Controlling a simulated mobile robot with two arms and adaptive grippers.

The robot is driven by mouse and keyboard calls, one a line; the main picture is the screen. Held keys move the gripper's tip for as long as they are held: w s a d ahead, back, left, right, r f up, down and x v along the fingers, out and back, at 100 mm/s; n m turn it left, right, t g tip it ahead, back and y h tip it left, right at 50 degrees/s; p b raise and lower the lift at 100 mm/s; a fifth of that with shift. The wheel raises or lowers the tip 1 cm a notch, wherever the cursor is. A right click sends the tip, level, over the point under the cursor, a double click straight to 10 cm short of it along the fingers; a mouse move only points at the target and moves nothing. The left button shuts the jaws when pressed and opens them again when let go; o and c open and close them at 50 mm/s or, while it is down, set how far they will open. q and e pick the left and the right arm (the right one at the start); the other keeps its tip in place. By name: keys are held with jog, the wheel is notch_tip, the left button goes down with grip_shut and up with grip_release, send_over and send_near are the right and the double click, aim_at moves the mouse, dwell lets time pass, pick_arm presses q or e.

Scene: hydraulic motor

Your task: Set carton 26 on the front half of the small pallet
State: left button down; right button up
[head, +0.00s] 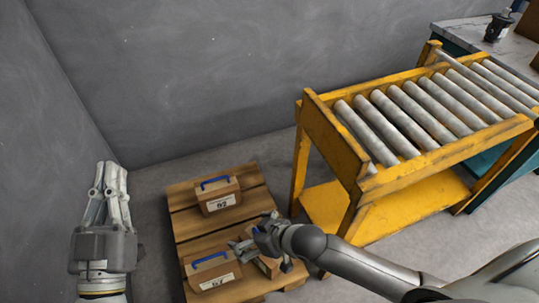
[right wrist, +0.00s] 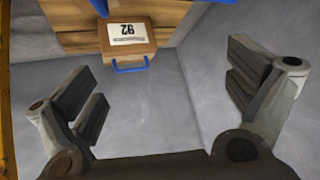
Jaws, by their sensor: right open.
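Carton 26 (head: 217,199) is a brown box with a blue handle and a white label, standing on the far part of the wooden pallet (head: 183,224). It also shows upside down in the right wrist view (right wrist: 127,40), beyond the open fingers. My right gripper (head: 246,243) is open and empty, above the near part of the pallet, nearer than carton 26 and apart from it. It partly hides a carton (head: 270,267) under it. My left gripper (head: 113,172) points up, left of the pallet, away from the cartons; its finger gap is unclear.
Another blue-handled carton (head: 213,275) stands at the pallet's near left. A yellow roller conveyor (head: 330,140) stands close to the pallet's right side. Grey walls (head: 180,80) close off the back and left. Bare planks show between the far and near cartons.

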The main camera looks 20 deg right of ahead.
jog(key=w+a+r+t+y, duration=0.1)
jog(key=a+r+t, duration=0.15)
jog(key=r, duration=0.45)
jog(key=w+a+r+t+y, duration=0.1)
jog(key=a+r+t+y, duration=0.15)
jog(key=r, duration=0.45)
jog(key=s+d+r+m+t+h, duration=0.1)
jog(key=d+r+t, duration=0.3)
jog(key=r, duration=0.6)
jog(key=d+r+m+t+h, duration=0.1)
jog(key=d+r+t+h, duration=0.1)
jog(key=d+r+t, duration=0.3)
notch_tip(320, 180, up, 5)
jog(key=shift+s+d+f+m, duration=0.15)
jog(key=shift+s+d+m, duration=0.15)
jog(key=shift+s, duration=0.1)
